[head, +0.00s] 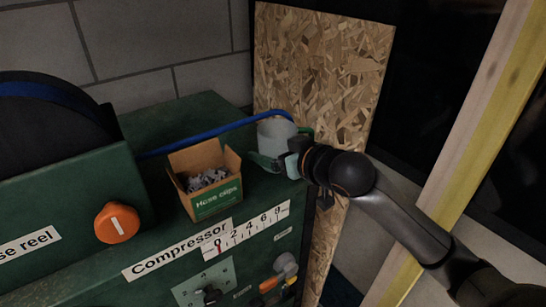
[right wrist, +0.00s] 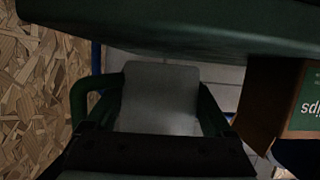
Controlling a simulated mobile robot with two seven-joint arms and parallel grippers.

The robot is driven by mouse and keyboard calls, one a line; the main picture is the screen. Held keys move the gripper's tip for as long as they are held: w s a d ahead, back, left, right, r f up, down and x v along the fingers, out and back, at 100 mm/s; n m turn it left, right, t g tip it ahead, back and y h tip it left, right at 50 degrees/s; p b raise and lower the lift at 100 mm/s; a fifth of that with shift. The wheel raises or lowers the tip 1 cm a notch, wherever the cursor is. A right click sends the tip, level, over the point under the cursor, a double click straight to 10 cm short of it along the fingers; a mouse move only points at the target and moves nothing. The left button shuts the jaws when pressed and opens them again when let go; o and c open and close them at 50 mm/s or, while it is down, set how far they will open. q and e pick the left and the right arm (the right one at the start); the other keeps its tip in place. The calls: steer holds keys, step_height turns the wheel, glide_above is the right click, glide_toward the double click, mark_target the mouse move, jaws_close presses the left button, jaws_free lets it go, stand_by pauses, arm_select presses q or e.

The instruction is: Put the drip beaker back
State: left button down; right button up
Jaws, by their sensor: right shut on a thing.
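The drip beaker (head: 275,136), a pale grey-white cup, is at the back right corner of the green compressor top (head: 205,113). My right gripper (head: 283,146) reaches in from the right and is shut on it, one green finger on each side. In the right wrist view the beaker (right wrist: 160,95) shows between the two fingers (right wrist: 158,105), and its lower part there is hidden by the gripper's dark body. I cannot tell whether the beaker touches the compressor top. My left gripper is not in view.
An open box of hose clips (head: 207,178) stands left of the beaker. A blue hose (head: 200,135) runs from the hose reel (head: 50,125) to just behind the beaker. A chipboard panel (head: 325,70) stands behind, and a yellow-edged post (head: 470,150) rises at right.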

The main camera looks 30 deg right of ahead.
steer(key=shift+f, duration=0.65)
steer(key=shift+f, duration=0.2)
steer(key=o, duration=1.3)
steer(key=shift+r, duration=0.25)
